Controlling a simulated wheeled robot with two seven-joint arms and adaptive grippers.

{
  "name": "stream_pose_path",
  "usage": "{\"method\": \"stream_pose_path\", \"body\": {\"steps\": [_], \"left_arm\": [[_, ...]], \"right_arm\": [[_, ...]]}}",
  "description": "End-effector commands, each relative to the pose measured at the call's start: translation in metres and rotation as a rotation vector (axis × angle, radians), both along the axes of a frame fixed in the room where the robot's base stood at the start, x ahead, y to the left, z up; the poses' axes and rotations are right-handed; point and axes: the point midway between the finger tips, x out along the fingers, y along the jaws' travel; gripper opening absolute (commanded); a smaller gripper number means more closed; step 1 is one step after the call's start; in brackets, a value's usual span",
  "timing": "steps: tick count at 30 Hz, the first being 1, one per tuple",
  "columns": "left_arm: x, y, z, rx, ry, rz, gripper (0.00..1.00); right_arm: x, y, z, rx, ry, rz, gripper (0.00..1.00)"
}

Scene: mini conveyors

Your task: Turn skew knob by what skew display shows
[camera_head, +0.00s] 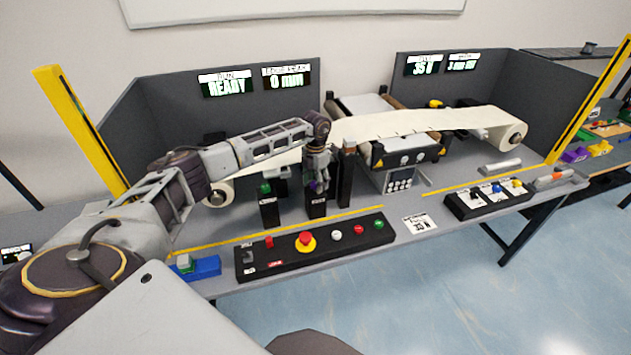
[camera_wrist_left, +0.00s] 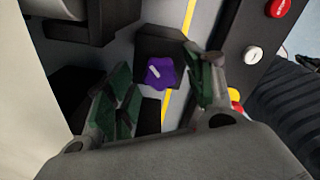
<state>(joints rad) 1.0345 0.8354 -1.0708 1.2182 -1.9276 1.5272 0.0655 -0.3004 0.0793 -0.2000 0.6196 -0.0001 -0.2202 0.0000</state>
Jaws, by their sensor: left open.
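A purple star-shaped knob (camera_wrist_left: 160,73) with a white pointer line sits on top of a black post. In the head view the black post (camera_head: 316,208) stands at the middle of the bench, its knob mostly hidden by my left gripper (camera_head: 318,172). My left gripper also shows in the left wrist view (camera_wrist_left: 158,88), open, with its green-padded fingers on either side of the knob, not visibly gripping it. Displays on the grey back panels read "READY" (camera_head: 226,87), "0 mm" (camera_head: 287,80), "35" (camera_head: 424,67) and about "3 mm" (camera_head: 463,65).
A post with a green top (camera_head: 268,205) and another black post (camera_head: 346,175) flank the knob post closely. A control box (camera_head: 315,246) with a red emergency button (camera_head: 305,241) lies in front. A paper web (camera_head: 420,122) runs behind.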

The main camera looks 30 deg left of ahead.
Motion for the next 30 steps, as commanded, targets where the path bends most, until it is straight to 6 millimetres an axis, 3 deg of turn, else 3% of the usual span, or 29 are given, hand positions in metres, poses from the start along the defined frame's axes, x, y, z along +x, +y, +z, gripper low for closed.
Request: {"method": "stream_pose_path", "body": {"steps": [1, 11, 22, 30], "left_arm": [[0.0, 0.0, 0.0, 0.0, 0.0, 0.0, 0.5], [0.0, 0.0, 0.0, 0.0, 0.0, 0.0, 0.08], [0.0, 0.0, 0.0, 0.001, -0.001, -0.037, 0.08], [0.0, 0.001, -0.001, 0.002, -0.002, -0.158, 0.08]], "right_arm": [[0.0, 0.0, 0.0, 0.0, 0.0, 0.0, 0.0], [0.0, 0.0, 0.0, 0.0, 0.0, 0.0, 0.0], [0.0, 0.0, -0.003, 0.0, 0.0, 0.0, 0.0], [0.0, 0.0, -0.011, 0.0, -0.001, 0.0, 0.0]]}}
